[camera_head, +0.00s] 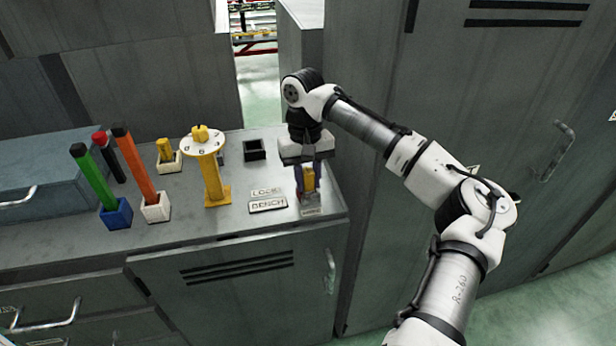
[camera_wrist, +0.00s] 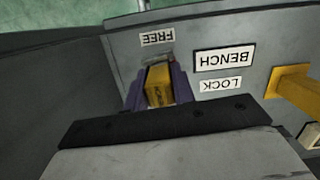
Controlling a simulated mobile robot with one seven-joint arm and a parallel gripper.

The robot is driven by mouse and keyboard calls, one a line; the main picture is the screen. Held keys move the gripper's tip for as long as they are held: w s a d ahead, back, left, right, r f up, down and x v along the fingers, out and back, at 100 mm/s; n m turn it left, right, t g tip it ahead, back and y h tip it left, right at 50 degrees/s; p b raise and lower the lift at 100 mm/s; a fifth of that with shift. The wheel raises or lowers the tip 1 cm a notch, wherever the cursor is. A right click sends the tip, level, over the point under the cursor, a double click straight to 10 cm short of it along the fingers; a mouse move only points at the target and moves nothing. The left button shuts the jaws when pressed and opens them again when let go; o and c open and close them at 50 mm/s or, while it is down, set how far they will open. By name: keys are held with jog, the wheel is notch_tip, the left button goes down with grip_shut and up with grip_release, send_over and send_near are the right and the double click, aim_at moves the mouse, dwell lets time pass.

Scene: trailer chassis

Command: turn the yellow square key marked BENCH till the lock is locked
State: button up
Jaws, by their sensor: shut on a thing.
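The yellow square key (camera_head: 308,181) stands upright in the lock near the right end of the bench top. In the wrist view the key (camera_wrist: 160,86) shows its yellow top between two purple fingers. My gripper (camera_head: 306,180) points down and is shut on the key; it also shows in the wrist view (camera_wrist: 158,92). The BENCH plate (camera_head: 268,205) and the LOCK label (camera_head: 265,192) lie to the left of the key. In the wrist view the FREE label (camera_wrist: 157,39) is just above the key. The key's lower part and any turn mark are hidden.
A yellow post with a numbered dial (camera_head: 205,150) stands left of the lock. A black square socket (camera_head: 254,150) lies behind. Green (camera_head: 93,178) and orange (camera_head: 135,165) sticks stand farther left. A tall grey cabinet (camera_head: 400,220) rises close on the right.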

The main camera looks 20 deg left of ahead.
jog(key=shift+r+m+p, duration=0.1)
jog(key=shift+m+p, duration=1.1)
jog(key=shift+p, duration=0.1)
jog(key=shift+m+y+p, duration=0.3)
jog(key=shift+o, duration=0.2)
jog(key=o, duration=1.1)
